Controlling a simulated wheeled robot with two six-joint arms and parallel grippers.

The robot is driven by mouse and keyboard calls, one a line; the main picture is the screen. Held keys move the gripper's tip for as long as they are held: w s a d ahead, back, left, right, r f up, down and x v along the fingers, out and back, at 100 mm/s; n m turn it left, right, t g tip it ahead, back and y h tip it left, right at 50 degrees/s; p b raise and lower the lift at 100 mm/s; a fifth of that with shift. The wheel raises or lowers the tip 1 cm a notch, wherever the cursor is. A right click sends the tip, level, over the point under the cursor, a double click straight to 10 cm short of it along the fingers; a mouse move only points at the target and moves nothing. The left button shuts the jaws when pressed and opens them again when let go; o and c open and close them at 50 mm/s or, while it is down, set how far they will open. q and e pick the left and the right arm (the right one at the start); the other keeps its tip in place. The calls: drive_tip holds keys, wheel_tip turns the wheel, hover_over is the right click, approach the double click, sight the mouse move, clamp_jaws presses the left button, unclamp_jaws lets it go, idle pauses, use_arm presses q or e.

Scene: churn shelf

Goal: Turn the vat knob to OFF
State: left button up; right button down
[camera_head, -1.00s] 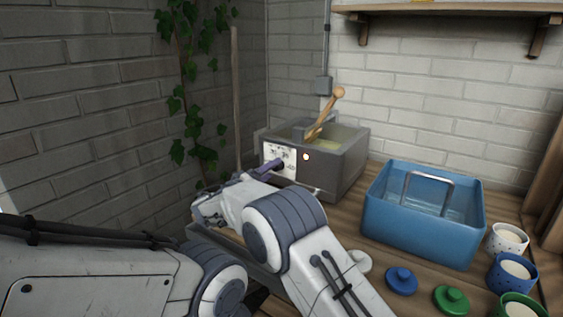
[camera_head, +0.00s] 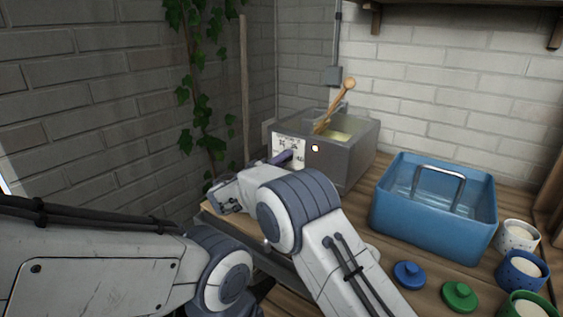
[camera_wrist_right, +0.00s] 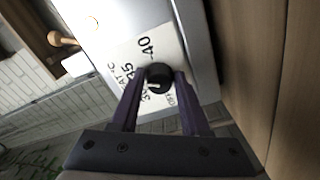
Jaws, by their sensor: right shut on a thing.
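The grey metal vat (camera_head: 350,160) stands in the back corner, with pale liquid and a wooden-handled tool in it. In the head view, my right gripper (camera_head: 284,157) reaches the dial plate. My left gripper is out of view.
A blue basin (camera_head: 430,225) with a metal handle stands right of the vat. Blue (camera_head: 409,275) and green (camera_head: 459,296) lids lie in front of it, with several cups at the right edge. A brick wall with ivy is at the left.

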drive_tip(key=shift+n+b, duration=0.3)
drive_tip(key=shift+n, duration=0.7)
drive_tip(key=n, duration=0.2)
drive_tip(key=shift+n, duration=0.3)
drive_tip(key=n, duration=0.2)
drive_tip(key=shift+r+n, duration=0.15)
drive_tip(key=shift+n, duration=0.25)
drive_tip(key=n+p, duration=0.1)
drive_tip(key=n, duration=0.1)
drive_tip(key=shift+r+n, duration=0.1)
drive_tip(key=shift+n, duration=0.3)
drive_tip(key=n+p, duration=0.2)
drive_tip(key=n, duration=0.1)
drive_tip(key=shift+a+n, duration=0.15)
drive_tip(key=shift+n, duration=0.15)
drive_tip(key=n+p, duration=0.2)
drive_tip(key=n, duration=0.1)
drive_tip(key=shift+r+n, duration=0.1)
drive_tip(key=shift+n, duration=0.2)
drive_tip(key=n+p, duration=0.2)
drive_tip(key=n, duration=0.1)
drive_tip(key=shift+a, duration=0.1)
drive_tip(key=shift+n+p, duration=0.85)
drive_tip(key=shift+n, duration=0.75)
